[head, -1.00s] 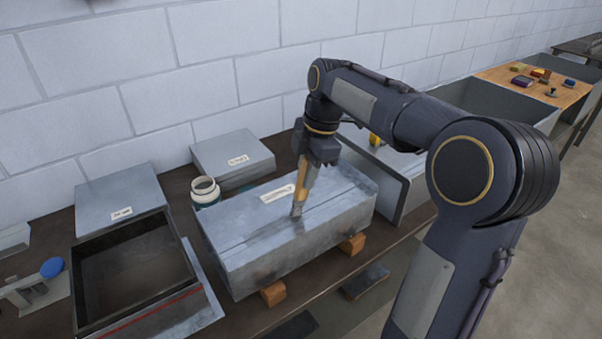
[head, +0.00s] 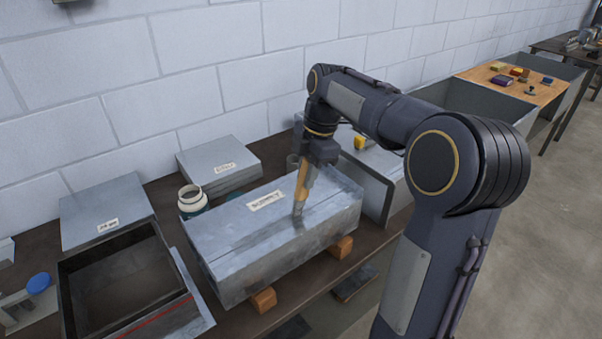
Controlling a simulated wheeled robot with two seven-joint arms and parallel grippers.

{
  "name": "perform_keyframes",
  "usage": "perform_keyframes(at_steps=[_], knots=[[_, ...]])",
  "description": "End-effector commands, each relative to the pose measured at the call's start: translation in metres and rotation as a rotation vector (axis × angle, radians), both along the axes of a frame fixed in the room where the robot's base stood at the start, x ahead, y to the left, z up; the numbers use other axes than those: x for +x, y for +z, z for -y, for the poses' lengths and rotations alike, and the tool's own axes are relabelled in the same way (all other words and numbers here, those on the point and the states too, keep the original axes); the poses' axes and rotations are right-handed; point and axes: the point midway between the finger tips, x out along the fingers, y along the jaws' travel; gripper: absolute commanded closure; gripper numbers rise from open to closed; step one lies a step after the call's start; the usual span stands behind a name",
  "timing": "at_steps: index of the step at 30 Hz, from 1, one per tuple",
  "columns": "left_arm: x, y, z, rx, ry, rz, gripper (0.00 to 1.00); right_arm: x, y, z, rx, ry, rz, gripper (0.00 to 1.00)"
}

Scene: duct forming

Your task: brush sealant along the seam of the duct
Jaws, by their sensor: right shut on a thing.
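The duct (head: 240,262) is a long grey metal box lying on two wooden blocks, with a label on its top. Its seam (head: 255,238) runs lengthwise along the top, with a darker strip along its left part. My right gripper (head: 304,176) is shut on the brush (head: 301,192), which has a wooden handle and points down. The bristle end is at the top of the duct near the seam, right of the middle, and seems to touch it. An open white jar (head: 191,199) stands behind the duct's left end. My left gripper is not in view.
A dark open tray (head: 170,258) stands left of the duct. Grey labelled metal pieces lie behind, at left (head: 85,222) and beside the jar (head: 225,160). A grey metal piece (head: 375,188) stands close to the duct's right end. A block wall is behind the bench.

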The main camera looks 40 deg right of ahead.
Motion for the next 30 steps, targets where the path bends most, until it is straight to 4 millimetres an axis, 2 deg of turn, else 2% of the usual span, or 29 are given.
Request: perform_keyframes(at_steps=[10,22,30], knots=[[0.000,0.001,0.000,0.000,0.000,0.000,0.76,0.000,0.000,0.002,0.001,0.000,0.001,1.00],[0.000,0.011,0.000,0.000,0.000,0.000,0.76,0.002,0.003,0.025,0.002,-0.001,0.002,1.00],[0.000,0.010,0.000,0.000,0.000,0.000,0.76,0.002,0.003,0.026,0.002,0.002,0.003,1.00]])
